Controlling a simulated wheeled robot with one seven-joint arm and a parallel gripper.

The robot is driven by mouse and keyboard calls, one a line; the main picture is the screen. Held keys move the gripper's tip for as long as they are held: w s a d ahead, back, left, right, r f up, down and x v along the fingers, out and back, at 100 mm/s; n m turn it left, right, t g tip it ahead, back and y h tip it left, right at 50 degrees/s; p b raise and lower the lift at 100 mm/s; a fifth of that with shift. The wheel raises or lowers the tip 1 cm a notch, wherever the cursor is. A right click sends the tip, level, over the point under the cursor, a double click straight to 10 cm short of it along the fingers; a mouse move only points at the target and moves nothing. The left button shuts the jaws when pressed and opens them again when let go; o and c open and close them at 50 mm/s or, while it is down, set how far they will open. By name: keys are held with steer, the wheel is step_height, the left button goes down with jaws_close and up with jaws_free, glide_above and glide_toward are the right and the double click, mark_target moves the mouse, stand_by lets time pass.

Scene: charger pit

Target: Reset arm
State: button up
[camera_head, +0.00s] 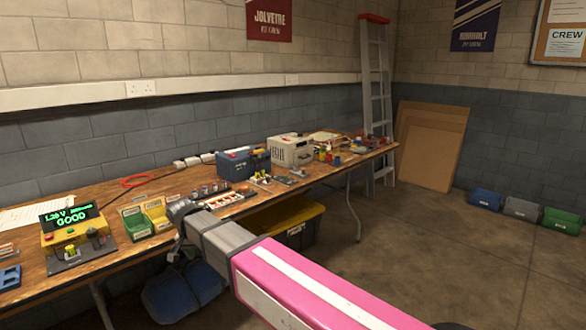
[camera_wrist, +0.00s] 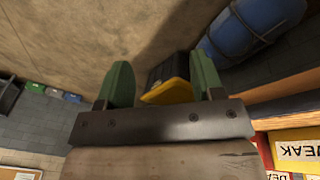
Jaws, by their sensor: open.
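My pink and grey arm reaches from the lower right of the head view to the front edge of the workbench (camera_head: 95,190). My gripper is at the arm's far end, where its fingers are hard to make out in the head view. In the wrist view my gripper (camera_wrist: 163,82) shows two green fingers spread wide apart with nothing held between them. The black bin with a yellow lid (camera_wrist: 168,92) shows in the gap, well beyond the fingers on the floor. Labelled trays (camera_wrist: 300,150), one reading WEAK, lie close on the right of the wrist view.
A tester with a green GOOD display (camera_head: 70,217) and small green and yellow trays (camera_head: 137,224) stand on the bench by my gripper. The yellow-lidded bin (camera_head: 285,217) and a blue bag (camera_head: 183,290) are on the floor below. Open floor (camera_head: 430,230) lies right.

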steer(key=w+d+f, duration=0.2)
steer(key=d+f, duration=0.1)
steer(key=d, duration=0.6)
steer(key=w+d+f+g, duration=0.1)
steer(key=w+d+f, duration=0.15)
steer(key=d, duration=0.65)
steer(key=w+d+f, duration=0.1)
steer(key=d+f, duration=0.2)
steer(key=d, duration=0.6)
steer(key=s+d+f, duration=0.2)
steer(key=d, duration=0.5)
steer(key=s+d+f+y, duration=0.1)
steer(key=s+d+f, duration=0.1)
steer(key=d, duration=0.6)
steer(key=s+d+f+y, duration=0.1)
steer(key=d+f, duration=0.1)
steer(key=d, duration=0.6)
steer(key=shift+s+d+f+n+g, duration=0.2)
steer(key=shift+s+f+n+g, duration=0.05)
steer(key=shift+s+n+g, duration=0.15)
